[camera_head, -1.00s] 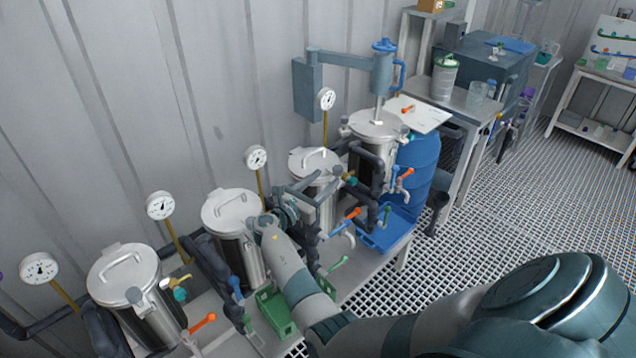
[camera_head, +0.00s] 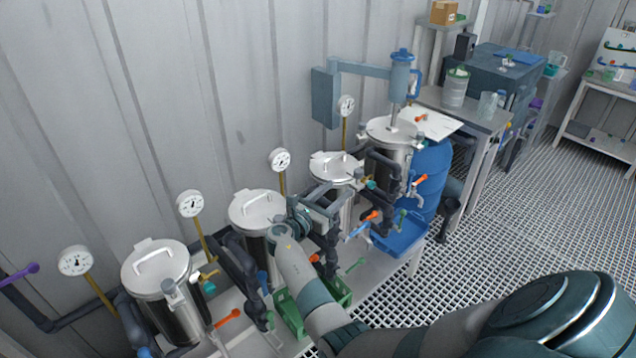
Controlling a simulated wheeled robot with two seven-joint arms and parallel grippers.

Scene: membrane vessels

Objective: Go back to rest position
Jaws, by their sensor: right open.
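My right arm comes in from the lower right. My right gripper (camera_head: 332,204) is open, in front of the steel vessels and between the second vessel from the left (camera_head: 258,207) and the third (camera_head: 335,168). Its fingers are small and dark against the dark pipes, and I cannot tell whether they touch anything. My left gripper is not in view.
Lidded steel vessels with gauges, such as the leftmost vessel (camera_head: 158,270), stand along the wall. Coloured valve handles and dark pipes crowd their fronts. A blue barrel (camera_head: 430,172) and a blue tray (camera_head: 402,238) are right of my gripper. The grating floor (camera_head: 520,215) is open at right.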

